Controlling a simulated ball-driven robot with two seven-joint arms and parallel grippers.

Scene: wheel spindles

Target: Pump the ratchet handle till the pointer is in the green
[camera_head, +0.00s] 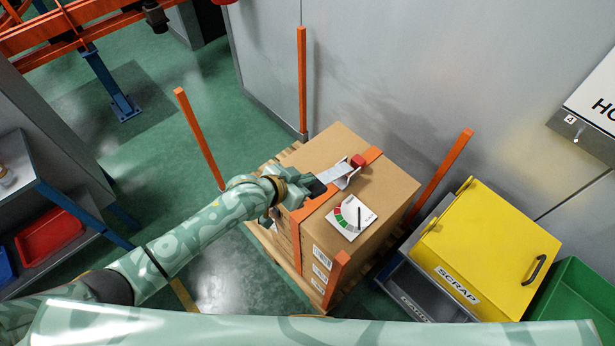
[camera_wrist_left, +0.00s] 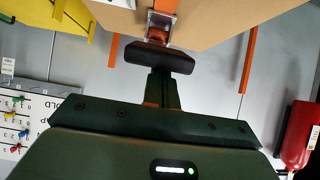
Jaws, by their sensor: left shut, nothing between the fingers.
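The ratchet (camera_head: 340,174) is a pale metal piece with a red end (camera_head: 358,161), on an orange strap over the top of a cardboard box (camera_head: 385,192). A white gauge card (camera_head: 351,217) with red and green arc segments lies in front of it. A thin dark pointer shows on the card; which segment it marks is too small to tell. My left gripper (camera_head: 318,187) is shut and empty at the ratchet's near-left end; whether it touches is unclear. In the left wrist view the shut fingers (camera_wrist_left: 158,58) are just below the orange-red ratchet part (camera_wrist_left: 160,28). My right gripper is out of view.
Orange posts (camera_head: 200,140) stand around the pallet (camera_head: 265,238). A grey wall is behind. A yellow scrap bin (camera_head: 485,250) and a green bin (camera_head: 580,290) stand at the right. A shelf with a red tray (camera_head: 48,235) is at the left. My other arm crosses the bottom.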

